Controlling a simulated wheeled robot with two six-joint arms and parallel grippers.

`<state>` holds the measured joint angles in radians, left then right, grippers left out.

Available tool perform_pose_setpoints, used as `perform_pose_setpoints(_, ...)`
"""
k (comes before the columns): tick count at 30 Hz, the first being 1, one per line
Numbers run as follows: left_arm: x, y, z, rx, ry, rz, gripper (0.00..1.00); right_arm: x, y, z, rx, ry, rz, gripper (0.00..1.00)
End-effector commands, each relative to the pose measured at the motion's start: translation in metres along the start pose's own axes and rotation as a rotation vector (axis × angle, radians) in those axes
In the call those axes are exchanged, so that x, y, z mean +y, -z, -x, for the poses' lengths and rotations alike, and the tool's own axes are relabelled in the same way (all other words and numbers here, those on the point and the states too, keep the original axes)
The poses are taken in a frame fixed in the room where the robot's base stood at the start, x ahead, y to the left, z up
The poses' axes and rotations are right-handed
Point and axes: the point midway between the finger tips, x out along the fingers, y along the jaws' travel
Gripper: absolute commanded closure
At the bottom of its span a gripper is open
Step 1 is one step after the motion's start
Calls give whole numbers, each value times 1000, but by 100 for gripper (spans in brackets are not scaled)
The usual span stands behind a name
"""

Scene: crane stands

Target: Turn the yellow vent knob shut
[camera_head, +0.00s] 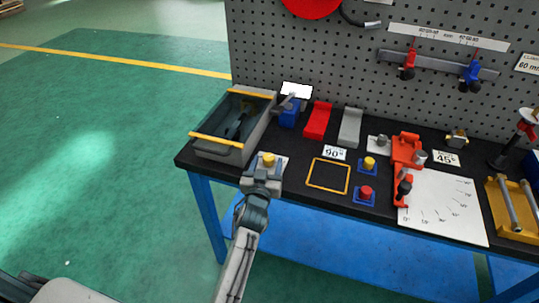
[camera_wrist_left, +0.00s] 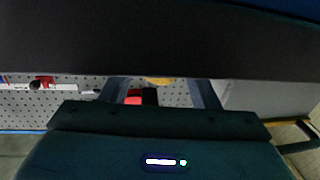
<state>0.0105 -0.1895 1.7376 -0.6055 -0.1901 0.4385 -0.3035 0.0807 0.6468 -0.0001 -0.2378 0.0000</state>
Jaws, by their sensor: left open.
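A yellow knob (camera_head: 268,158) stands on a small light plate at the front left of the black bench, next to the grey bin. My left gripper (camera_head: 262,174) is right in front of it and partly hides its plate. In the left wrist view, the open left fingers (camera_wrist_left: 160,92) stand apart, with a sliver of yellow knob (camera_wrist_left: 160,81) between them. I cannot tell whether the fingers touch the knob. A second yellow knob (camera_head: 369,163) sits on a blue base farther right. My right gripper is not in view.
A grey bin (camera_head: 240,154) with yellow edges stands left of the knob. A blue block (camera_head: 289,113), a red block (camera_head: 318,121) and a yellow square outline (camera_head: 328,189) lie to the right. A red knob (camera_head: 365,192) and a white angle board (camera_head: 440,212) are farther right. A pegboard (camera_head: 340,75) closes the back.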

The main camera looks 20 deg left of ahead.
Motion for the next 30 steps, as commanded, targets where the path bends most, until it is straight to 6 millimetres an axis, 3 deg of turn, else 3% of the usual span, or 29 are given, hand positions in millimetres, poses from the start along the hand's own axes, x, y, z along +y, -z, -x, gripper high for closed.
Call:
perform_pose_setpoints(6, 0, 0, 41, 0, 0, 1, 45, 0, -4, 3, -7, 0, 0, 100)
perform_pose_setpoints(12, 0, 0, 58, 0, 0, 0, 45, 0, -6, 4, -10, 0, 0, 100)
perform_pose_setpoints(30, -2, -1, 62, -6, 2, -2, 45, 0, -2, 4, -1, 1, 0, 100)
